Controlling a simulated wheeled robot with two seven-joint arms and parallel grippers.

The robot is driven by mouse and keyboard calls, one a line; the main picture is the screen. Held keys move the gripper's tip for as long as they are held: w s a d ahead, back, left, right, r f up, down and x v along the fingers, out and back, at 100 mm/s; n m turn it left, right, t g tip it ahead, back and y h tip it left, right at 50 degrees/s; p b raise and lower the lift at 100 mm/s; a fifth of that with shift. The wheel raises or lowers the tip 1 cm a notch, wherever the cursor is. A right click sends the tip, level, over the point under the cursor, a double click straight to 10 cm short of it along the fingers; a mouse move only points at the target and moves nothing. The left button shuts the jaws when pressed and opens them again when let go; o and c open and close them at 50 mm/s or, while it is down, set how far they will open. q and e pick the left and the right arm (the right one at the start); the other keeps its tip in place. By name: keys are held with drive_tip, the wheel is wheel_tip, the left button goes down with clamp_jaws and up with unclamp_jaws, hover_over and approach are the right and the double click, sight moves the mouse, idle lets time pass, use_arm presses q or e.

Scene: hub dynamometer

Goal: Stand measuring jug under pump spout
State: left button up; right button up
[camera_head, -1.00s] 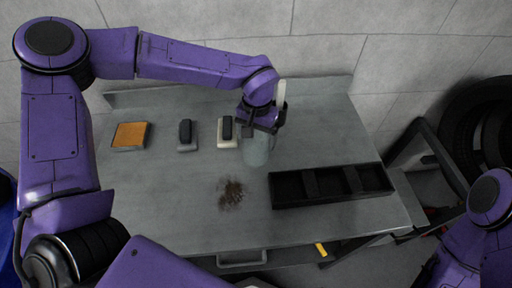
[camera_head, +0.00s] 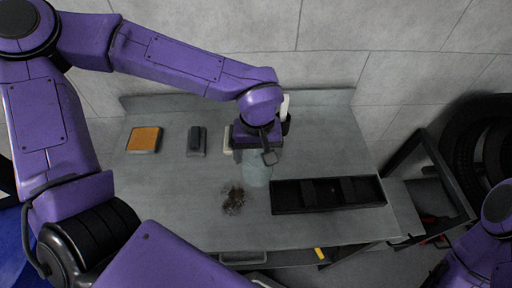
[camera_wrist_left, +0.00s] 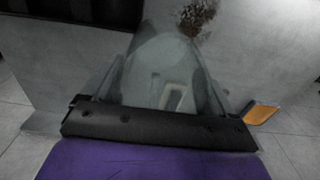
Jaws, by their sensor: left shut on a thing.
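The measuring jug (camera_head: 257,174) is a pale translucent vessel over the middle of the grey bench, behind and right of a dark brown stain. I cannot tell whether its base touches the bench. My left gripper (camera_head: 256,155) is shut on it and covers its upper part from above. In the left wrist view the jug (camera_wrist_left: 155,70) fills the space beyond the dark gripper body, with a pale loop shape low on it. I cannot make out a pump spout. A white and black upright piece (camera_head: 285,106) shows behind my wrist, mostly hidden. My right gripper is out of view.
A black divided tray (camera_head: 327,207) lies right of the jug. An orange pad (camera_head: 144,139), a dark block on a grey base (camera_head: 196,141) and a partly hidden pale block stand at the left back. The brown stain (camera_head: 233,198) lies in front. The bench's left front is clear.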

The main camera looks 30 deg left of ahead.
sight(258, 156)
use_arm(q)
drive_tip(key=w+f, duration=0.1)
drive_tip(key=f, duration=0.2)
drive_tip(key=w+a+f, duration=0.1)
drive_tip(key=w+f, duration=0.1)
drive_tip(key=f, duration=0.1)
drive_tip(key=w+a+f, duration=0.1)
drive_tip(key=w+f, duration=0.1)
drive_tip(key=f, duration=0.1)
drive_tip(key=shift+p, duration=0.3)
drive_tip(key=shift+d, duration=0.15)
drive_tip(key=shift+f, duration=0.25)
drive_tip(key=o, duration=0.8)
drive_tip(key=shift+w+a, duration=0.15)
drive_tip(key=shift+a, duration=0.15)
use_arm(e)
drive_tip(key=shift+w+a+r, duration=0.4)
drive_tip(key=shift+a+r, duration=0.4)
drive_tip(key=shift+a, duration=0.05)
